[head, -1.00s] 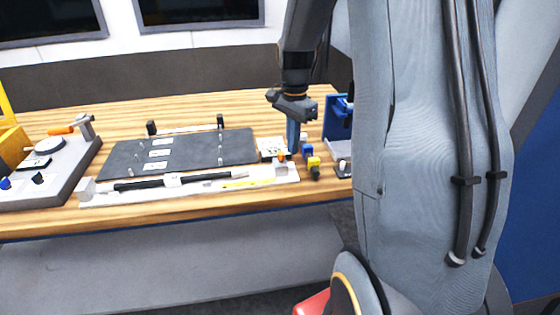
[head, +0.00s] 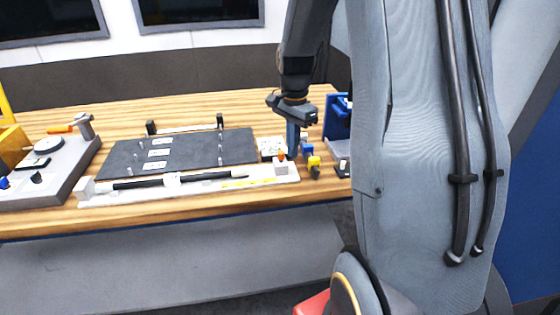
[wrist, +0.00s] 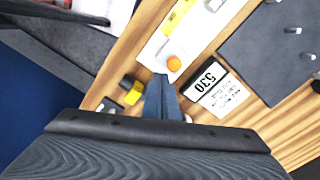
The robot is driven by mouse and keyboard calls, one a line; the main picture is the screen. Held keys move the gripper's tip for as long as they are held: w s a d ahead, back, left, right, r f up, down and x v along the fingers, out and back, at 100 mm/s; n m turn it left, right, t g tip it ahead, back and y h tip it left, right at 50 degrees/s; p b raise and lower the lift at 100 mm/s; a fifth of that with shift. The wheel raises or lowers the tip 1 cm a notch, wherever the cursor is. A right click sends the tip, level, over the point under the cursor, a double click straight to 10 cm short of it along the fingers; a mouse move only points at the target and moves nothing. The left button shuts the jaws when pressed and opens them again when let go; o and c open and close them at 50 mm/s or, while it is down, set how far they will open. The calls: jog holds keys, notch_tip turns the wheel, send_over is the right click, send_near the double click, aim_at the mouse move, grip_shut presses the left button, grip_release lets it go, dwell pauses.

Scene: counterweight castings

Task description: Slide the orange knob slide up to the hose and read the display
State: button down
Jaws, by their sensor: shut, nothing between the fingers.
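The orange knob (head: 282,154) stands at the right end of the long white rail (head: 262,181). It also shows in the wrist view (wrist: 173,63), just beyond my fingertips. A dark hose (head: 145,184) lies along the rail with a white block (head: 173,179) around its middle; its right end is apart from the knob. My gripper (head: 292,152) is shut and empty, pointing down close beside the knob; I cannot tell whether they touch. A white display panel (wrist: 213,88) beside the knob shows what looks like 530, upside down in the wrist view; its smaller text is unreadable.
A dark mat (head: 190,150) with pegs and white labels lies behind the rail. A grey fixture (head: 50,165) stands at left. The table's front edge is near the rail.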

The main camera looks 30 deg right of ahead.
jog(key=shift+f, duration=0.95)
jog(key=shift+a, duration=0.15)
